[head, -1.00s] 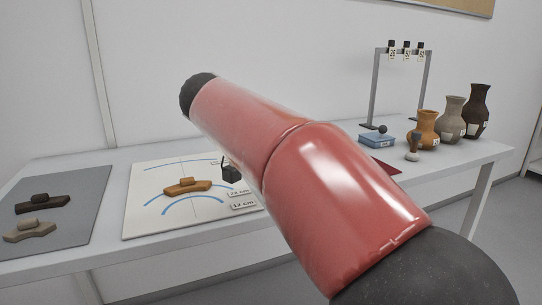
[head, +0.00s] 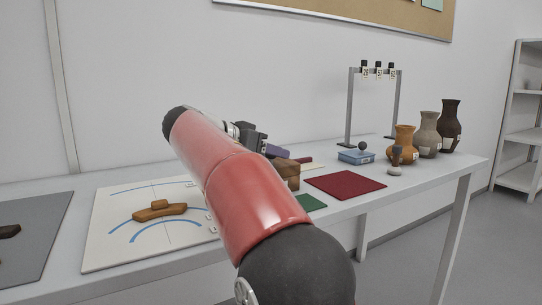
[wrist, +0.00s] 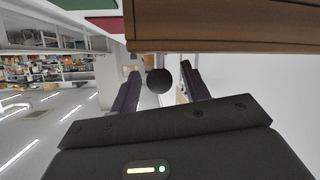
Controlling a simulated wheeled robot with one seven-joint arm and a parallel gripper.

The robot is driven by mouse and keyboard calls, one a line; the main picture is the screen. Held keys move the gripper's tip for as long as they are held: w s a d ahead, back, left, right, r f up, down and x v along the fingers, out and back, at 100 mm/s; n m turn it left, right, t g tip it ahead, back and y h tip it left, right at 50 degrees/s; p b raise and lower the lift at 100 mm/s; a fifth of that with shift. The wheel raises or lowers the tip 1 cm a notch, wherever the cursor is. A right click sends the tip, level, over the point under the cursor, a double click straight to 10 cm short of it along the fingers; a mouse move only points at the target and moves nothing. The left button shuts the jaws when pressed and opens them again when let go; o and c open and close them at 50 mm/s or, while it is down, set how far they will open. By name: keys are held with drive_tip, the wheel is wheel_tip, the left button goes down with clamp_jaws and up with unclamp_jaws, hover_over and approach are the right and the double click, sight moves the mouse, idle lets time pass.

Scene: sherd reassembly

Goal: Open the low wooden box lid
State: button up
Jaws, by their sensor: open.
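The low wooden box (head: 292,183) stands on the table, partly hidden behind my red arm in the head view. Its brown wood (wrist: 220,28) fills the top of the wrist view, close to my gripper. My gripper (head: 282,151) is just above the box, pointing right along the table. In the wrist view my gripper (wrist: 160,86) has its two dark purple fingers apart. A dark round knob (wrist: 158,80) shows between them; I cannot tell whether it touches them or what it is fixed to. The lid's state is not clear.
A blue box (head: 356,157), a rack (head: 350,110) and several vases (head: 428,135) stand to the right. A white board (head: 110,235) with a sherd (head: 160,211) lies left.

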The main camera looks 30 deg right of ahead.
drive_tip(key=shift+d+f, duration=0.1)
drive_tip(key=shift+d, duration=0.15)
clamp_jaws()
